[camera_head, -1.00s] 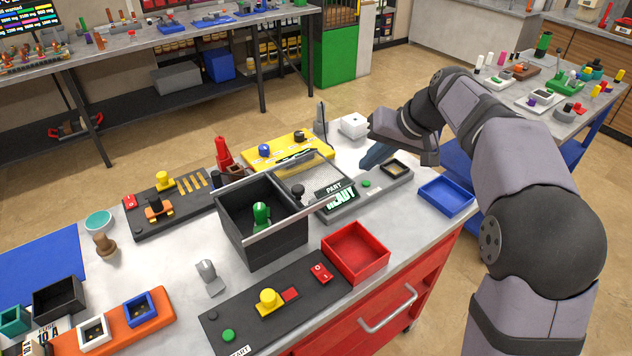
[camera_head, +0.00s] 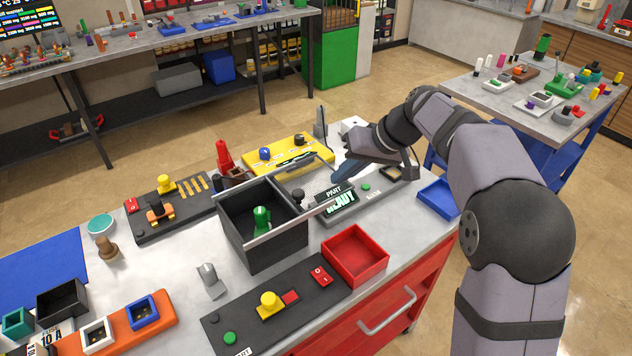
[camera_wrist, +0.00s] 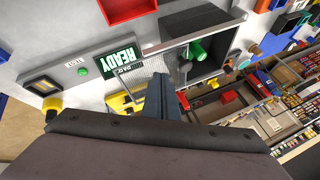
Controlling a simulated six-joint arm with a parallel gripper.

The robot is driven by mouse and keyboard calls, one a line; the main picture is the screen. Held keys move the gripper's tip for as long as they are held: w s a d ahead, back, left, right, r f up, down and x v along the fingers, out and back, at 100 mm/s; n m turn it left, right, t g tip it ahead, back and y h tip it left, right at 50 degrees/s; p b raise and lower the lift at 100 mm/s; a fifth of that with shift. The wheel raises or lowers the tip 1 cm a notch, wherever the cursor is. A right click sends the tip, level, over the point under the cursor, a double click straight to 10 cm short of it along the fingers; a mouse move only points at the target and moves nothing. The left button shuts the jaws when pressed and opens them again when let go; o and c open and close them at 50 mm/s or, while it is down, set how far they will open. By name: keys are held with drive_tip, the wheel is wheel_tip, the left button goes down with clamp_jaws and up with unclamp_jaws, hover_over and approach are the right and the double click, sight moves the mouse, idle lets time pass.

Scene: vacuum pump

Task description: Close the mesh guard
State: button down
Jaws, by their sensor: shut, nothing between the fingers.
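The mesh guard (camera_head: 318,184) is a pale mesh panel beside the black box (camera_head: 280,246); a silver bar runs along the front of both. The box top is uncovered, and a green part (camera_head: 262,217) stands inside. My gripper (camera_head: 338,174) is shut and empty, with its dark blue fingers low at the right side of the mesh. In the wrist view, the fingers (camera_wrist: 160,84) overlap the mesh (camera_wrist: 151,70), partly hiding it; I cannot tell whether they touch it. The green part (camera_wrist: 195,50) shows in the box beyond them.
A READY display (camera_head: 341,202) sits in front of the mesh. A black knob (camera_head: 298,195) stands between box and mesh. A yellow panel (camera_head: 285,153) lies behind; a red tray (camera_head: 355,255) and blue tray (camera_head: 438,198) are nearby.

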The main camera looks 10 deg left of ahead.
drive_tip(key=p+x, duration=0.1)
drive_tip(key=x, duration=0.3)
drive_tip(key=shift+s+a+p, duration=0.1)
drive_tip(key=shift+a+p, duration=0.15)
drive_tip(key=shift+p, duration=0.05)
drive_tip(key=shift+s+a+f+p, duration=0.15)
drive_tip(key=shift+a+p, duration=0.1)
drive_tip(key=shift+a, duration=0.25)
drive_tip(key=shift+s+a+r+p, duration=0.1)
drive_tip(key=shift+s+a+p, duration=0.15)
drive_tip(key=shift+a, duration=0.2)
drive_tip(key=shift+s+a+f, duration=0.1)
drive_tip(key=shift+a+f, duration=0.2)
drive_tip(key=shift+a, duration=0.35)
drive_tip(key=s+a+b, duration=0.3)
drive_tip(key=s+a, duration=0.7)
drive_tip(key=shift+s+a+b, duration=0.3)
drive_tip(key=shift+s+a, duration=0.05)
drive_tip(key=shift+s, duration=0.05)
